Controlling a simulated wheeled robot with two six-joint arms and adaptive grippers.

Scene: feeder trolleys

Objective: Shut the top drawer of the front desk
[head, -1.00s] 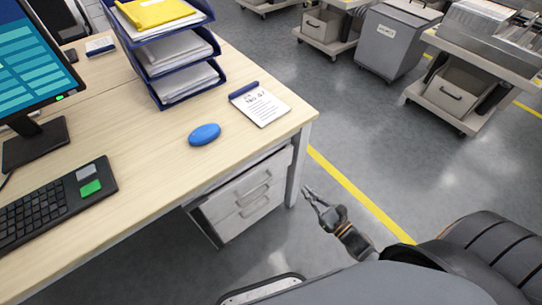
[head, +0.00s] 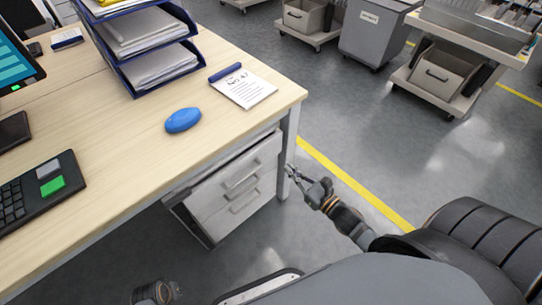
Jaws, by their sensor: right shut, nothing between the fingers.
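The front desk (head: 120,190) has a pale wood top and fills the left of the head view. Under its near right corner is a light grey drawer unit with two bar handles in view. The top drawer (head: 225,188) has the upper handle; its front seems to stand out a little from under the desk edge, though how far is hard to tell. The lower drawer (head: 231,217) is below it. My right gripper (head: 290,172) is shut and empty, just right of the drawer fronts, by the desk leg. Part of my left arm shows at the bottom; its fingers are out of view.
A light desk leg (head: 289,145) stands beside the drawers. On the desk are a blue mouse-like object (head: 183,120), a notepad (head: 243,88), a paper tray stack (head: 150,62) and a keyboard (head: 38,190). Trolleys (head: 440,82) stand at the back right. Grey floor between is clear.

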